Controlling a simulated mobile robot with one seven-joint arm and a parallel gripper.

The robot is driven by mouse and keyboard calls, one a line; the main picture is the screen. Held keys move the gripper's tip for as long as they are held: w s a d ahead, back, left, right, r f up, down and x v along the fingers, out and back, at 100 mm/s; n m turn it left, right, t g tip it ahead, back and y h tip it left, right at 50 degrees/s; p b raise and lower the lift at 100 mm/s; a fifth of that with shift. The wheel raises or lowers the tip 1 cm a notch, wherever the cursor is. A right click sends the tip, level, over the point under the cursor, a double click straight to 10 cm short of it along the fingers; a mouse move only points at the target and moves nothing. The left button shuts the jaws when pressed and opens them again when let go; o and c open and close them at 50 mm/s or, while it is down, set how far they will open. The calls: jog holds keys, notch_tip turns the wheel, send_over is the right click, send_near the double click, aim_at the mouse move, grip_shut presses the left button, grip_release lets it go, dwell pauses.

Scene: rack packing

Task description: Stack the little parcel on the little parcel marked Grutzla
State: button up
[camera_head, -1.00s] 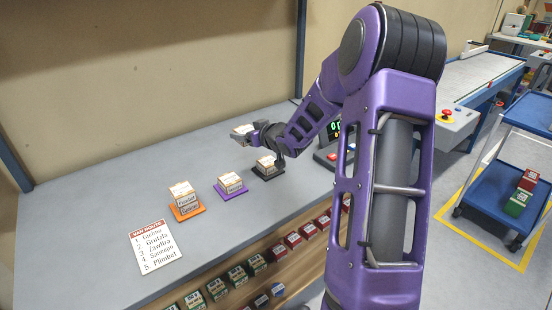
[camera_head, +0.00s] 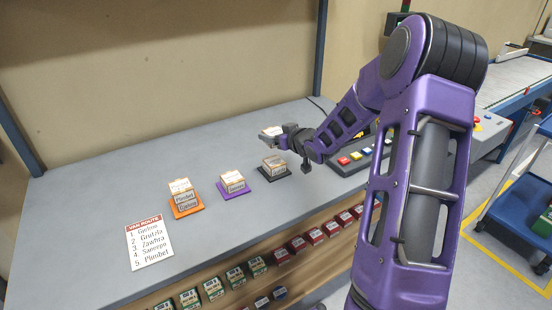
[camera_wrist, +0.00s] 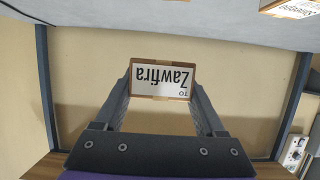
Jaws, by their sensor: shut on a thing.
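My gripper (camera_head: 281,131) is shut on a small white-and-brown parcel (camera_head: 270,132), held in the air behind and above the black pad. In the wrist view the held parcel (camera_wrist: 162,81) sits between both fingers, its label reading Zawfira upside down. On the bench, a small parcel (camera_head: 232,181) sits on a purple pad (camera_head: 238,195), and another parcel (camera_head: 274,165) sits on a black pad (camera_head: 287,174). Two stacked parcels (camera_head: 182,193) stand on an orange pad (camera_head: 186,212); a label there seems to read Plimbel. I cannot tell for certain which parcel is marked Grutzla.
A route card (camera_head: 149,242) with a list of names lies on the bench (camera_head: 90,200) at left front. A button console (camera_head: 352,160) stands right of the black pad. Rows of green and red boxes (camera_head: 258,265) fill the rack below. The bench's back left is clear.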

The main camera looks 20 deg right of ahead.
aim_at(274, 161)
jog(key=shift+f+b, duration=0.6)
jog(key=shift+f, duration=2.9)
jog(key=shift+f, duration=0.2)
jog(key=o, duration=1.4)
jog(key=shift+r, duration=0.25)
jog(key=p+v, duration=0.1)
jog(key=v, duration=1.1)
jog(key=shift+p, duration=0.35)
